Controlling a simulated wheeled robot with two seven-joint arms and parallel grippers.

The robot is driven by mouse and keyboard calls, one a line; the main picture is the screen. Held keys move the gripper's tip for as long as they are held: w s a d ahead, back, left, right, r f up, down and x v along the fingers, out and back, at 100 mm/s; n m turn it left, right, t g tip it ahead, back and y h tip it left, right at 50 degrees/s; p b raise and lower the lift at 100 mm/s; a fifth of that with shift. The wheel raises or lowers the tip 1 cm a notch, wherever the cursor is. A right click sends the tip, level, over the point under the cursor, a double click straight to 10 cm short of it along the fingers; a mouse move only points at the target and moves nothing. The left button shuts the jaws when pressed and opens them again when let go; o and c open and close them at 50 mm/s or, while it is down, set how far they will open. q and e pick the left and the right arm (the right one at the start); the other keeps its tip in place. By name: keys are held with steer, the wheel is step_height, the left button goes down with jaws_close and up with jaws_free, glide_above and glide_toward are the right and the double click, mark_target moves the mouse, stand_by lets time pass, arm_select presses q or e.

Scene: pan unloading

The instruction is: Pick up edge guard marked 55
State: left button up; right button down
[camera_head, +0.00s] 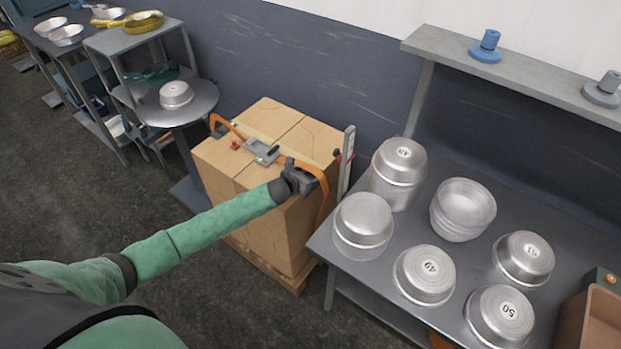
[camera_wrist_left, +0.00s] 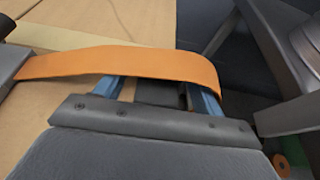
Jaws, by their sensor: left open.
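A carton stack (camera_head: 262,205) is bound by an orange strap (camera_head: 322,185) with a grey buckle (camera_head: 262,152) on top. A pale yellowish strip (camera_head: 238,127), perhaps an edge guard, lies along the top under the strap. No mark 55 is legible on it. My left gripper (camera_head: 293,172) is at the right end of the carton top, beside the strap. In the left wrist view its blue fingers (camera_wrist_left: 155,92) are apart, with the orange strap (camera_wrist_left: 120,64) crossing in front of their tips. I cannot tell whether they touch it. My right gripper is out of view.
A grey table (camera_head: 350,262) with several metal pans stands close on the right, some numbered, one 50 (camera_head: 500,316). A round stand (camera_head: 205,103) holds one pan at left. Floor is free front left.

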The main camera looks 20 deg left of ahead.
arm_select(q)
steer(key=c, duration=1.1)
